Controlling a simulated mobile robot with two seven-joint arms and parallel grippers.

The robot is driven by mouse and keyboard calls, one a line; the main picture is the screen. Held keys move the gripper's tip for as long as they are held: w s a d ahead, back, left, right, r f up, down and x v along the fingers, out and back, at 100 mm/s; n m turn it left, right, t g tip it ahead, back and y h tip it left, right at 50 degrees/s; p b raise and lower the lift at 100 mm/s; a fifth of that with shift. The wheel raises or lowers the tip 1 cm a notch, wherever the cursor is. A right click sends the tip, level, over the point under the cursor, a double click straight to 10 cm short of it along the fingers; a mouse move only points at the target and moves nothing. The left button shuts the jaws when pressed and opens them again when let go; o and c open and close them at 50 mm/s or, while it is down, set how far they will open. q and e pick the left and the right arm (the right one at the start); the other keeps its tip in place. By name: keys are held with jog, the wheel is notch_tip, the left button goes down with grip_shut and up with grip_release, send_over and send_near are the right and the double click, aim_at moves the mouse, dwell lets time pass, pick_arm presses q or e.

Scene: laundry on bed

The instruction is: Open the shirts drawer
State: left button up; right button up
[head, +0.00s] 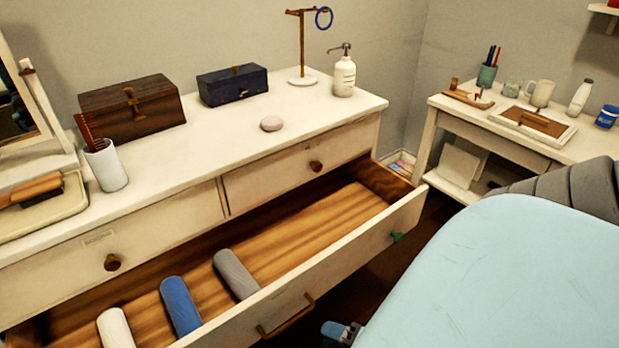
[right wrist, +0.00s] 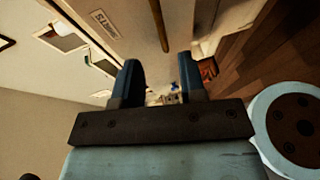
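A cream dresser has a wide lower drawer (head: 345,240) standing pulled out, its wooden inside showing. A bar handle (head: 287,316) and a green knob (head: 397,237) are on its front. My right gripper (head: 342,333) is at the bottom edge of the head view, just right of the bar handle and partly hidden by my arm. In the right wrist view its two dark blue fingers (right wrist: 161,88) are apart with nothing gripped between them. That view also shows a label reading "shirts" (right wrist: 103,21) on a cream surface, beside a bar (right wrist: 158,25). My left gripper is out of view.
White (head: 115,328), blue (head: 180,305) and grey (head: 235,273) rolls lie in the open drawer. Two shut drawers with round knobs sit above it. The dresser top holds boxes, a dispenser (head: 343,75) and a cup. A side table (head: 465,110) stands at right.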

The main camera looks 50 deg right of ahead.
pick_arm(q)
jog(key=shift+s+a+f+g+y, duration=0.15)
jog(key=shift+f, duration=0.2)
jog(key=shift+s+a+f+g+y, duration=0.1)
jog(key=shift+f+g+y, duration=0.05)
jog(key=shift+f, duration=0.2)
pick_arm(e)
jog(key=v, duration=0.3)
jog(key=shift+s+r, duration=0.1)
jog(key=shift+s, duration=0.2)
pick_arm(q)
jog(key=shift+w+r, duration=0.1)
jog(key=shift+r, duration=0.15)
